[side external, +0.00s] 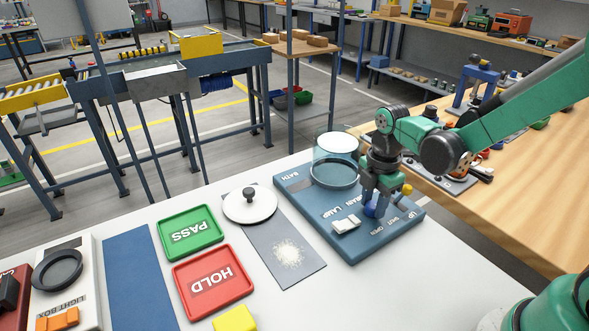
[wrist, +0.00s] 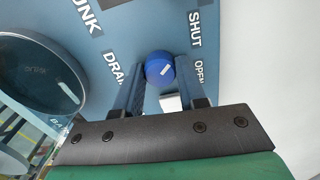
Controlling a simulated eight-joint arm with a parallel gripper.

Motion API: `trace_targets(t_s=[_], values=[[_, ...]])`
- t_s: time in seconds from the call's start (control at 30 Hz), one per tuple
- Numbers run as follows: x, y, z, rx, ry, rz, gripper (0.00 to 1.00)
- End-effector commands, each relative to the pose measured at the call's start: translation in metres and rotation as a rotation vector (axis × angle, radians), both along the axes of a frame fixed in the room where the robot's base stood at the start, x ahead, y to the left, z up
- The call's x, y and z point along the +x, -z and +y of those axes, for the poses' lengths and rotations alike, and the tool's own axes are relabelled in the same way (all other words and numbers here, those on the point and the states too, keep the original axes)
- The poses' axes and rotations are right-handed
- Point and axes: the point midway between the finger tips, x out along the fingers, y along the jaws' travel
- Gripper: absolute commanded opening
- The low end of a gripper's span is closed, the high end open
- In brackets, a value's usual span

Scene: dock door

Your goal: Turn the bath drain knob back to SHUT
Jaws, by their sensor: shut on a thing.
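The drain knob (side external: 369,211) is a blue round knob on the blue bath panel (side external: 352,249). In the wrist view the knob (wrist: 158,66) sits beside the word DRAIN, with SHUT and OPEN (wrist: 200,72) printed to its right. A short white mark shows on the knob; which word it points at is hard to tell. My gripper (side external: 377,207) reaches down over the panel. In the wrist view my gripper (wrist: 159,71) has one finger on each side of the knob and is shut on it. The fingers partly hide the knob in the side view.
A clear glass bath (side external: 333,171) stands on the panel close to my gripper. A white switch (side external: 346,225) and a yellow knob (side external: 407,189) are nearby. A white lidded dish (side external: 250,207), green PASS tray (side external: 191,233) and red HOLD tray (side external: 213,283) lie left.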

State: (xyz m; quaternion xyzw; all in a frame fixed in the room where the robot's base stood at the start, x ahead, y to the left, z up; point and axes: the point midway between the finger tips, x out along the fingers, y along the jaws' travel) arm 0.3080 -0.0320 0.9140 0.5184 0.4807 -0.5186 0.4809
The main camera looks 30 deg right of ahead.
Motion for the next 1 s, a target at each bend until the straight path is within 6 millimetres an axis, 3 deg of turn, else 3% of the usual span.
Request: trace_targets(t_s=[0.73, 0.77, 0.8, 1.0], values=[[0.0002, -0.0001, 0.0006, 0.002, -0.093, -0.001, 0.0], [0.0002, -0.0001, 0.0006, 0.002, -0.093, -0.001, 0.38], [0.0002, -0.0001, 0.0006, 0.002, -0.092, -0.001, 0.49], [0.0001, 0.0, 0.0003, 0.001, -0.091, 0.0, 0.49]])
